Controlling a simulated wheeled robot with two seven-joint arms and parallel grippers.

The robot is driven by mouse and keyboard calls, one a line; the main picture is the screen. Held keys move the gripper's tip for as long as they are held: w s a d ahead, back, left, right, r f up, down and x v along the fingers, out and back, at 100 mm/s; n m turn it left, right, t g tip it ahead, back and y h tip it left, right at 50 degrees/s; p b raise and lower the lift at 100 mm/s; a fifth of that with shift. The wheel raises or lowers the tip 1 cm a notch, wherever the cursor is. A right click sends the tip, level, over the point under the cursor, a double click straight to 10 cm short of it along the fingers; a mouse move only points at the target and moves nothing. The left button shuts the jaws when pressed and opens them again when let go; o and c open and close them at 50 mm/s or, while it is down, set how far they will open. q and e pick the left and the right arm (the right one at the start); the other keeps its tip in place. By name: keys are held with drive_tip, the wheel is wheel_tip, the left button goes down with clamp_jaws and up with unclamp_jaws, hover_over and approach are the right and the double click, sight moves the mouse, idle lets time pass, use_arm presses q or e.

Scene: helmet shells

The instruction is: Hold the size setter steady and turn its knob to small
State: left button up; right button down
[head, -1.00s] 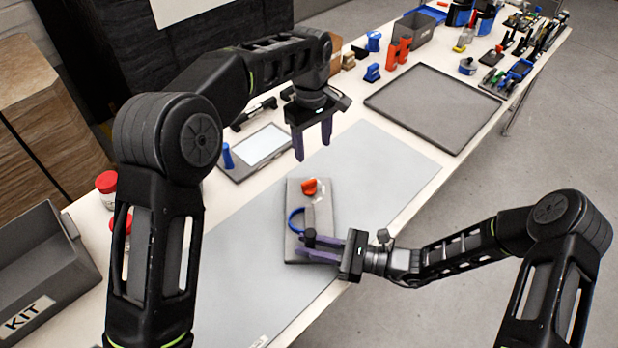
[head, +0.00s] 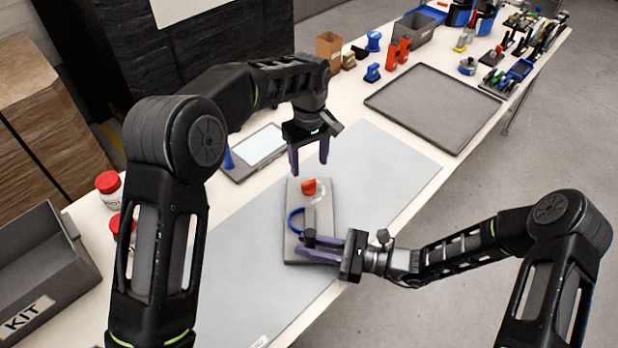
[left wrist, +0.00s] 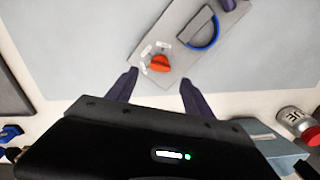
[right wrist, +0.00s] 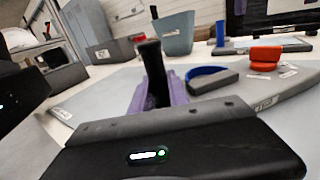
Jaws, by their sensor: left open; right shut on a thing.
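The size setter is a grey board (head: 294,247) lying on the light grey mat. Its orange knob (head: 309,187) sits at the far end, with small pale labels beside it that are too small to read. My right gripper (head: 308,248) is shut on the black post (right wrist: 154,70) at the board's near end. My left gripper (head: 308,168) is open and empty, above and just beyond the knob. In the left wrist view the knob (left wrist: 160,63) shows between and ahead of the two fingers.
The grey mat (head: 390,165) is clear around the board. An empty grey tray (head: 440,105) lies at the right. A flat panel (head: 262,147) is behind the left gripper. Red-capped jars (head: 109,188) and a KIT bin (head: 35,265) stand at the left.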

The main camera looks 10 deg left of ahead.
sight(309, 182)
use_arm(q)
wheel_tip(309, 182, down, 7)
drive_tip(key=shift+r, duration=0.1)
idle(0.3)
clamp_jaws()
idle(0.5)
